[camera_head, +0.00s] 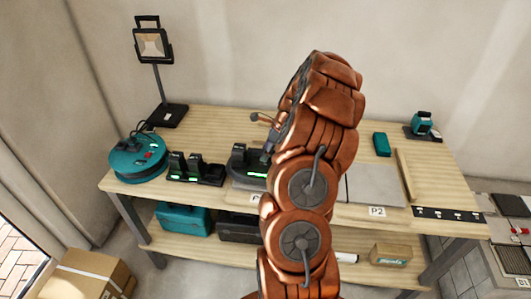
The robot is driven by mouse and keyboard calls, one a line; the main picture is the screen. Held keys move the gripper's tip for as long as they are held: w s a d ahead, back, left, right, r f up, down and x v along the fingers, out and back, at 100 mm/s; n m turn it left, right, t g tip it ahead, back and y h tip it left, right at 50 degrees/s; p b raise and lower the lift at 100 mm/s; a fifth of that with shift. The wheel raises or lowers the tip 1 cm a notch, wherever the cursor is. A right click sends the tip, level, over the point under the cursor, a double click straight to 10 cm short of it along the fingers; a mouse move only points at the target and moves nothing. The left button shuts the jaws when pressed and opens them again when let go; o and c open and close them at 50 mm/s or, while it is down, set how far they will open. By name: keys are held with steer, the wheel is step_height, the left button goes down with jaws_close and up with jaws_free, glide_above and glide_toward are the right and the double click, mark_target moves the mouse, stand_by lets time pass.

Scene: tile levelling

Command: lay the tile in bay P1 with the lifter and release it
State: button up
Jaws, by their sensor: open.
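A dark lifter (243,163) with green lights stands on the bench left of my arm. It appears to rest on a grey tile (246,185), which shows only in part. A bay label (256,199) in front of it is half hidden by my arm, so only its first letter reads. My gripper (268,148) shows partly as dark parts beside the lifter's right end. It is open; whether it touches the lifter cannot be told. My arm hides the bench middle.
A grey slab (372,180) lies at the P2 label (377,211). A teal cable reel (138,158), a dark charger-like stand (195,170) and a work lamp (152,45) stand at left. A teal block (381,144), a wooden strip (405,175) and a teal tool (422,123) are right.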

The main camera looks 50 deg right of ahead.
steer(key=v, duration=1.1)
steer(key=shift+a, duration=0.1)
stand_by(0.5)
